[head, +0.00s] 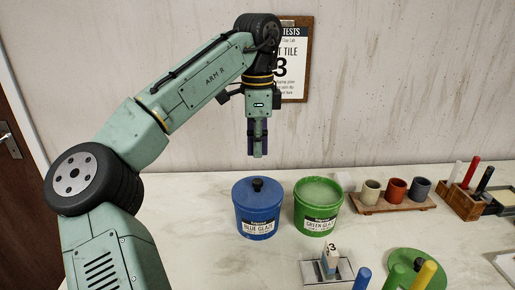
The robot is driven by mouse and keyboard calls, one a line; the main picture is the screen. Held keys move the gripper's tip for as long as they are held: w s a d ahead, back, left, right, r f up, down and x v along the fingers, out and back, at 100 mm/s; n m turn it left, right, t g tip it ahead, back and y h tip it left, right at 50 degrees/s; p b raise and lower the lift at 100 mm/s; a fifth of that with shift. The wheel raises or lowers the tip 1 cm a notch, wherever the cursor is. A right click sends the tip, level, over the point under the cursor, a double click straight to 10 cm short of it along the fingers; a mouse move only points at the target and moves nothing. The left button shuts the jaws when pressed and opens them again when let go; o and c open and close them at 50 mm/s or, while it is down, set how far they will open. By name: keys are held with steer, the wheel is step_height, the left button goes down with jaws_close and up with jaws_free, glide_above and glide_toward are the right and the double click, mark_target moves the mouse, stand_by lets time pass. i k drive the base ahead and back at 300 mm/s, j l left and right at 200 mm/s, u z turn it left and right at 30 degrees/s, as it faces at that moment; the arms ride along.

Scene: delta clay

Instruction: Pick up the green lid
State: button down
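The green lid (427,259) lies flat at the lower right of the head view, on the pale worktop. Its dark knob shows, but upright coloured handles in front hide part of it. My gripper (258,154) points straight down, high above the table, over and behind the blue glaze bucket. It is well to the left of the lid and far from it. The fingers are seen nearly edge-on, so I cannot tell whether they are open or shut. The green glaze bucket (319,208) stands uncovered, with pale green glaze inside.
The blue glaze bucket (256,210) has its lid on. A small stand (345,275) holds a tile marked 3. Blue, green and yellow handles (424,275) rise before the lid. Behind are cups on a wooden tray (371,208) and a wooden tool holder (459,203).

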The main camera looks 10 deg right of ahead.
mark_target(413, 259)
steer(key=k, duration=1)
